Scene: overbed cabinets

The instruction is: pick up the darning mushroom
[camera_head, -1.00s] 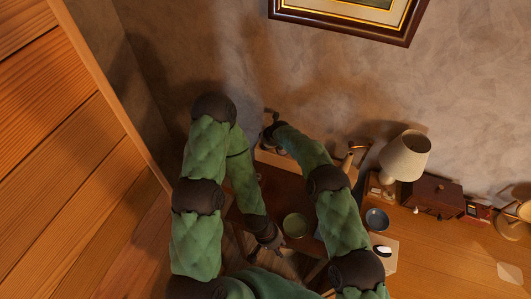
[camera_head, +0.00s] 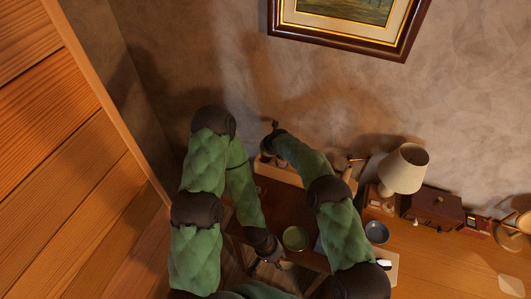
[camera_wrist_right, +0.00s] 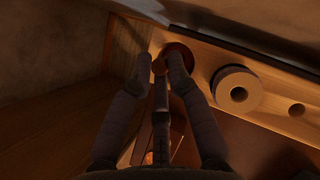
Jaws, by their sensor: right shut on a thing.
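The tan rack (camera_wrist_right: 268,70) also carries a pale ring-shaped object (camera_wrist_right: 236,90) and has an empty hole. On the wooden surface are a green bowl (camera_head: 295,238), a blue-grey bowl (camera_head: 376,232), a lamp (camera_head: 403,168) and a dark red box (camera_head: 432,205). A wooden panel (camera_head: 60,150) stands left.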

